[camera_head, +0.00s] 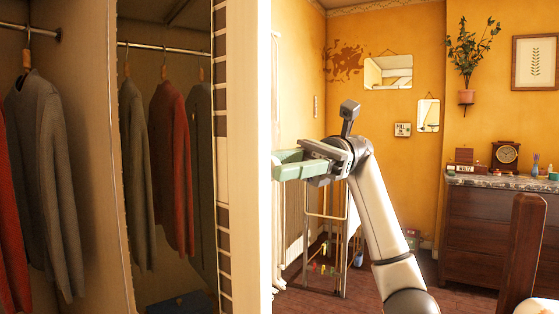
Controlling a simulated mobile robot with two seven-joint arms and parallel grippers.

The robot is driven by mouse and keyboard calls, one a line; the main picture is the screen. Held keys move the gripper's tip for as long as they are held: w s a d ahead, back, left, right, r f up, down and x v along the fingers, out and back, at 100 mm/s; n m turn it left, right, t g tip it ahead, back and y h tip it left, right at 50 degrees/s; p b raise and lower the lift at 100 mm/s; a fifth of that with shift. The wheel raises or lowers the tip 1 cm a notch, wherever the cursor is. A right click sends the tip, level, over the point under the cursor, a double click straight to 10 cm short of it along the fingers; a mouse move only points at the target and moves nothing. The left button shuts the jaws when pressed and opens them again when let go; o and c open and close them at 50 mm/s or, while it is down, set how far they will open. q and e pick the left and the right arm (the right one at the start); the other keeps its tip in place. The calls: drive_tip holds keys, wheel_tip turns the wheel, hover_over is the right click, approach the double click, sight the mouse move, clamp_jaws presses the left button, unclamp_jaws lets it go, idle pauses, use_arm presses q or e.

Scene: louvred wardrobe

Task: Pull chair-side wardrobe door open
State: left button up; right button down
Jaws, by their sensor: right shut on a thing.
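The chair-side wardrobe door (245,160) stands open and is seen nearly edge-on, with pale louvre slats along its left part and a bright edge on its right. My right gripper (283,166) has green fingers that point left at the outer side of the door. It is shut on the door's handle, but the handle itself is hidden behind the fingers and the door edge. My right arm comes up from the lower right. My left gripper is not in view.
The open wardrobe holds grey and red garments (172,150) on rails. At right are a wooden chair (524,250) and a dark dresser (470,225) with a clock. A metal rack (325,216) stands behind my arm. Some floor shows between the rack and dresser.

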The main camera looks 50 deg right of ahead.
drive_tip(key=shift+d, duration=0.3)
drive_tip(key=c, duration=0.5)
unclamp_jaws()
drive_tip(key=shift+d, duration=0.15)
